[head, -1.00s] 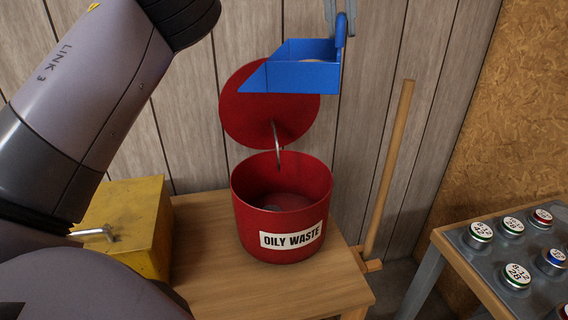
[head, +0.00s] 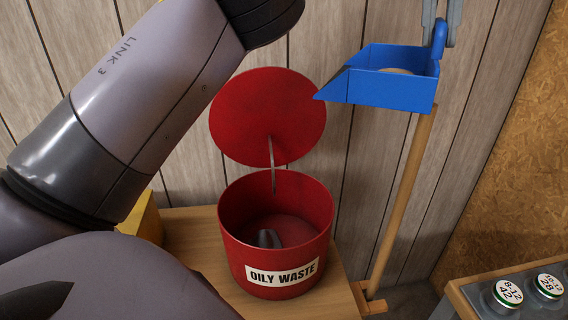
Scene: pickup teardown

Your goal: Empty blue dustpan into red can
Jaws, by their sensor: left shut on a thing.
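A blue dustpan (head: 392,92) hangs in the air at the upper right of the head view, to the right of the can's raised lid. It looks about level, its open lip to the left. Something pale shows inside it, mostly hidden by the wall. My left gripper (head: 440,28) is shut on its handle from above. The red can (head: 275,235), labelled OILY WASTE, stands on a wooden table below and to the left. Its round lid (head: 268,117) is up on a metal rod. A grey metal piece (head: 267,239) lies inside the can. My right gripper is not in view.
A yellow box (head: 147,220) sits on the wooden table (head: 190,228), partly behind my arm. A wooden pole (head: 405,195) stands upright behind the dustpan. A bench with round tins (head: 508,292) is at the lower right. A plank wall closes the back.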

